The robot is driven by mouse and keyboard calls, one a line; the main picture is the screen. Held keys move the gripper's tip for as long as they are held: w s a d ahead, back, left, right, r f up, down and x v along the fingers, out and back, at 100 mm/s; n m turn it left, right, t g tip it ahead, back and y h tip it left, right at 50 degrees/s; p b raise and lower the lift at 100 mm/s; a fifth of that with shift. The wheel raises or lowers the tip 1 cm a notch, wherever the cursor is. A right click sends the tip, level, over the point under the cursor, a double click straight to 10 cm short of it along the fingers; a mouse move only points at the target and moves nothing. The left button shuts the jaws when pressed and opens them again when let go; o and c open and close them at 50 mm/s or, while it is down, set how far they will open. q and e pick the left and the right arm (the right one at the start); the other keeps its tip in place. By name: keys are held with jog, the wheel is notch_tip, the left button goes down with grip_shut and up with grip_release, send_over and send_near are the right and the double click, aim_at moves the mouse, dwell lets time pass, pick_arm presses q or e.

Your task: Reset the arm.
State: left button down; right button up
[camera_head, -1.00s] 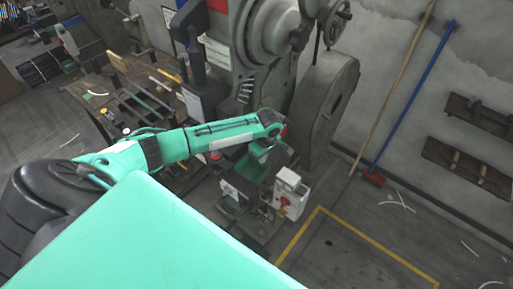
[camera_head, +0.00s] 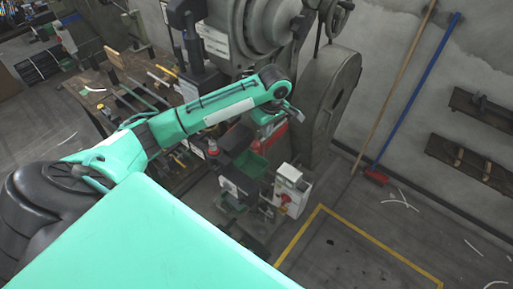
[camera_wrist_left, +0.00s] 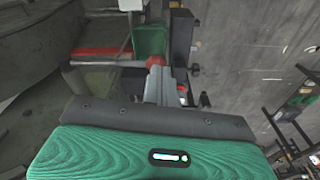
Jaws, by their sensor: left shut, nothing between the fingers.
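My left arm comes in from the left in the head view and bends at a joint in front of the rivet press (camera_head: 258,35). My left gripper (camera_head: 292,112) is at its end, small in this view, above and behind the white control box. In the left wrist view the left gripper (camera_wrist_left: 157,68) shows its fingers closed together, with nothing held. My right gripper is in neither view.
A green bin (camera_head: 252,165) and a white control box with a red button (camera_head: 291,188) stand at the press's foot. The large wheel (camera_head: 328,100) is close to the right of the gripper. A workbench (camera_head: 110,92) with tools is at left. The floor inside the yellow line (camera_head: 375,243) is clear.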

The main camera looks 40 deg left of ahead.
pick_arm(q)
jog(key=shift+d+r, duration=0.1)
jog(key=shift+r, duration=0.8)
